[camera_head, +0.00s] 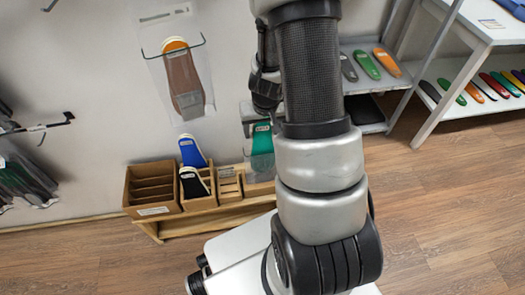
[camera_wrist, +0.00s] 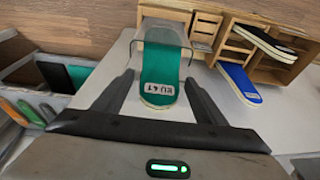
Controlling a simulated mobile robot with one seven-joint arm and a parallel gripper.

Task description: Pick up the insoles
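A green insole (camera_wrist: 160,75) with a white label reading EU 41 stands in a clear holder (camera_wrist: 181,44) on the wall. In the head view the green insole (camera_head: 262,139) is just left of my arm, which partly hides the area. My gripper (camera_wrist: 160,77) is open, its two fingers on either side of the green insole with visible gaps. A blue insole (camera_head: 192,150) and a black insole (camera_head: 194,182) stand in the wooden organizer (camera_head: 150,190). A brown insole (camera_head: 184,82), with an orange one behind it, is in another clear wall holder (camera_head: 206,62).
The organizer rests on a low wooden bench (camera_head: 215,218). A white shelf (camera_head: 485,40) at right holds several colored insoles. Metal hooks (camera_head: 60,120) with dark packages stick out at left. The wood floor (camera_head: 450,220) at lower right is clear.

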